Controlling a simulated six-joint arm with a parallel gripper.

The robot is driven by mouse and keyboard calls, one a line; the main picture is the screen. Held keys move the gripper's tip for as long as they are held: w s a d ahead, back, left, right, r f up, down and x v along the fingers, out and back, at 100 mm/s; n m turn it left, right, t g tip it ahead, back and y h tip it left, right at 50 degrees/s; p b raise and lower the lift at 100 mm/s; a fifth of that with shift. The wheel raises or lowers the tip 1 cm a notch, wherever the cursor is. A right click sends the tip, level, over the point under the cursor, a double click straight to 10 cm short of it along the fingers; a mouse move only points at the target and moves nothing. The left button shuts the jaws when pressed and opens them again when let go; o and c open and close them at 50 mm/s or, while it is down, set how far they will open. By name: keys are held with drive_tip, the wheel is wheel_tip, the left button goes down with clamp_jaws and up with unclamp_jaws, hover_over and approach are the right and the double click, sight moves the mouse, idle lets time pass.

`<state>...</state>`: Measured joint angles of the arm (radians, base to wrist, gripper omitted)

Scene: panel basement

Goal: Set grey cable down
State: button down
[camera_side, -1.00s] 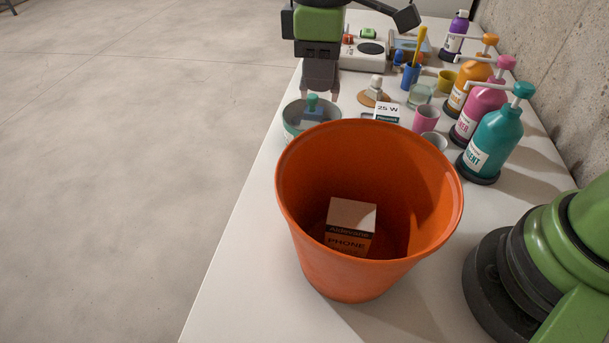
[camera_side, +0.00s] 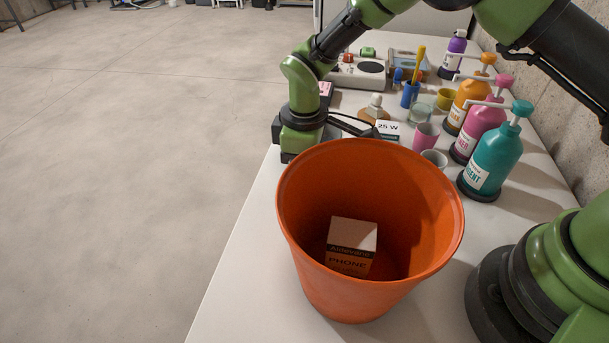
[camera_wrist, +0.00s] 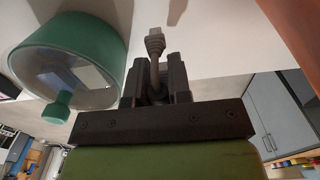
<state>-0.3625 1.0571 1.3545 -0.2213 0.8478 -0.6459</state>
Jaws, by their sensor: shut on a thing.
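The grey cable (camera_wrist: 155,43) shows in the wrist view, with its plug end sticking out past the fingertips. My gripper (camera_wrist: 158,78) is shut on it. In the side view, the end of my arm is behind the left rim of the orange bucket (camera_side: 330,290); the fingers and cable are hidden there. In the wrist view, pale tabletop shows beyond the plug; I cannot tell whether the cable touches it.
A box marked PHONE (camera_side: 351,243) is inside the bucket. Cups and pump bottles (camera_side: 493,155) line the right side. The table's left edge is close to my gripper.

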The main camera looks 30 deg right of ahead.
drive_tip(key=shift+f, duration=1.6)
drive_tip(key=shift+f, duration=0.15)
drive_tip(key=c, duration=1.1)
unclamp_jaws()
drive_tip(key=shift+o, duration=0.2)
wheel_tip(320, 180, up, 12)
drive_tip(key=shift+r, duration=0.25)
